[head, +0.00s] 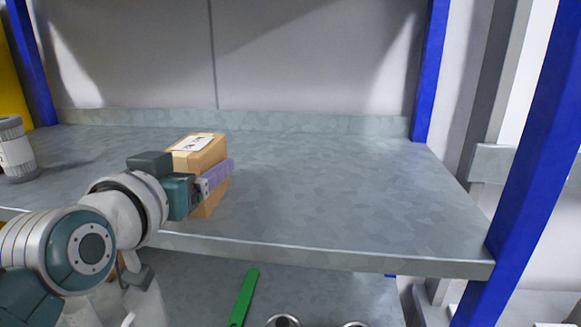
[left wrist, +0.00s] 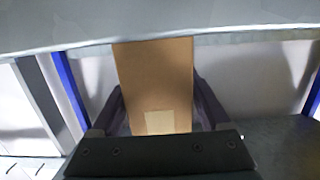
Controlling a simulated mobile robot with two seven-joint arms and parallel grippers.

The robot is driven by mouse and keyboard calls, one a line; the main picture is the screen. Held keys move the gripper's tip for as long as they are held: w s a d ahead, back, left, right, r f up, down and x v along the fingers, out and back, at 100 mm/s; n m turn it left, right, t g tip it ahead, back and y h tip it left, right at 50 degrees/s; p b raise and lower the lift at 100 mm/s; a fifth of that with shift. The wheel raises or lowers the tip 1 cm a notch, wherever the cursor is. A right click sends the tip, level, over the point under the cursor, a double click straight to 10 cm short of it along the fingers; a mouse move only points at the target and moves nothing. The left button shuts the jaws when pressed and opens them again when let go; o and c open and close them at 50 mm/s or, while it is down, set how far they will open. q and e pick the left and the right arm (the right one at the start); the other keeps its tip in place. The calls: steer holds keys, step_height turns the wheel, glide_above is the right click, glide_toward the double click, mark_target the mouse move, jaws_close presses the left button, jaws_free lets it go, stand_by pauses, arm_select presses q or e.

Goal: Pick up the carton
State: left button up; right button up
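The carton (head: 202,157) is a brown box with a white label on its top, on the left part of the grey shelf near its front edge. I cannot tell whether it rests on the shelf or is slightly raised. My left gripper (head: 216,176) reaches it from the left; one purple finger lies across its near side. In the left wrist view the carton (left wrist: 156,80) stands between the two dark fingers of the left gripper (left wrist: 160,106), which are against both sides with no clear gap. My right gripper is not in view.
The shelf (head: 320,185) is clear to the right of the carton, with a raised back lip. Blue posts (head: 528,165) frame it. A ribbed grey-white container (head: 15,150) stands at the far left. A green strip-like object (head: 244,297) lies below the shelf.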

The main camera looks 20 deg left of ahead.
arm_select(q)
steer(key=c, duration=1.2)
